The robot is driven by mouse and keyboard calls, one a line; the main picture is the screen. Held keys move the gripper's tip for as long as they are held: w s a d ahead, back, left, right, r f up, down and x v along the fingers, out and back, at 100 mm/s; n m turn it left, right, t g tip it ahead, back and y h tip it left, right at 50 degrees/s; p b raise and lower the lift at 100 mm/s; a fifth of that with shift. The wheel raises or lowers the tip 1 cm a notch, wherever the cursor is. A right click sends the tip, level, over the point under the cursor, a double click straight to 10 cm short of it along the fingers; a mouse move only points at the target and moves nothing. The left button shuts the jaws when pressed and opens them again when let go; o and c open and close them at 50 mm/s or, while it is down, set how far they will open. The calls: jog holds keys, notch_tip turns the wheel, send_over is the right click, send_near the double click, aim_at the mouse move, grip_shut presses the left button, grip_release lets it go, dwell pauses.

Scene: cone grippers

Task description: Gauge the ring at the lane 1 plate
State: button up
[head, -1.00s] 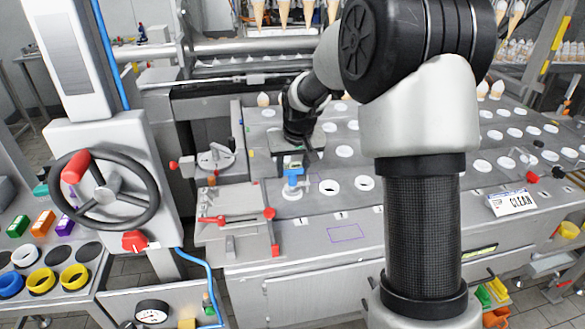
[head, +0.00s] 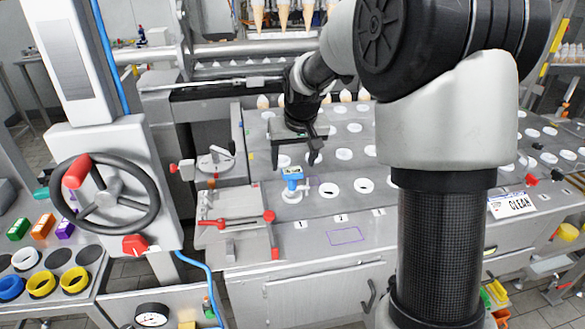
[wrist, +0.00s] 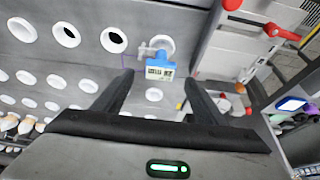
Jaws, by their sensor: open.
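A blue gauge with a small display (head: 292,173) stands at a white ring (head: 291,196) in the front row, behind the label 1 (head: 300,225) on the plate. In the wrist view the gauge (wrist: 160,70) lies ahead, between the lines of the fingers, and partly covers the ring (wrist: 162,44). My gripper (head: 294,163) is open and empty, above the plate just behind the gauge. In the wrist view its fingers (wrist: 156,82) are spread wide, apart from the gauge.
A grey fixture with red handles (head: 232,219) sits left of the gauge. Neighbouring ringed holes (head: 330,190) lie to its right. A CLEAN sign (head: 512,204) stands at the right. A purple outlined rectangle (head: 348,235) marks bare plate in front.

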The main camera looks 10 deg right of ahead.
jog(key=v, duration=1.1)
jog(key=shift+r+p, duration=0.35)
jog(key=shift+p, duration=0.05)
jog(key=shift+s, duration=0.15)
jog(key=s+r+p, duration=0.3)
jog(key=s+r, duration=0.1)
jog(key=s, duration=0.4)
jog(key=s+r+p, duration=0.3)
jog(key=s+r, duration=0.2)
jog(key=s, duration=0.2)
jog(key=s+t+p, duration=0.1)
jog(key=s+p, duration=0.2)
jog(key=s, duration=0.9)
jog(key=shift+f, duration=0.4)
jog(key=shift+s, duration=0.1)
